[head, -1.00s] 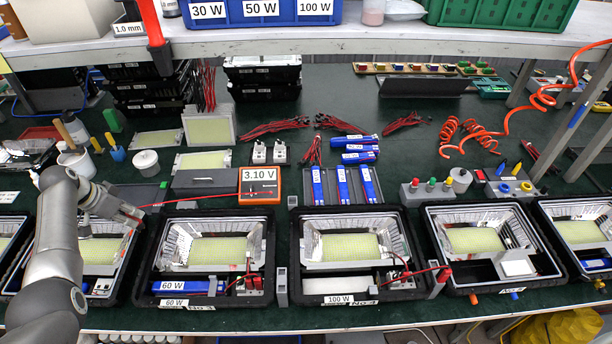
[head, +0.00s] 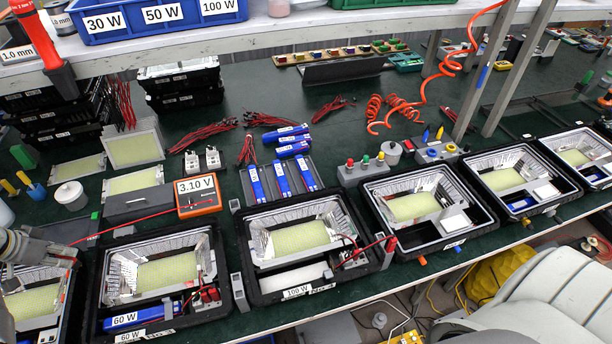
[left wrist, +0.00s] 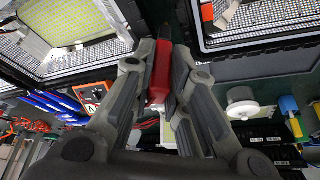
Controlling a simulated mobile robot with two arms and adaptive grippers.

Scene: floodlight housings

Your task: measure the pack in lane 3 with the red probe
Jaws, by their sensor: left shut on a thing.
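The left gripper (left wrist: 160,85) is shut on the red probe (left wrist: 158,72), shown between its fingers in the left wrist view. In the head view this gripper (head: 62,256) is at the left edge, partly cut off, over the leftmost housing. A red lead runs from there to the orange meter (head: 200,207), whose display reads 3.10 V. To the right of the gripper, a housing (head: 95,300) holds a blue pack (head: 135,318) marked 60 W; its small lane tag seems to read 3. The probe is apart from this pack. The right gripper is not in view.
The housing (head: 243,288) marked 100 W stands to the right, with more housings beyond it along the front edge. Blue packs (head: 282,180) stand in a rack behind. A shelf (head: 300,38) with blue bins overhangs the back.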

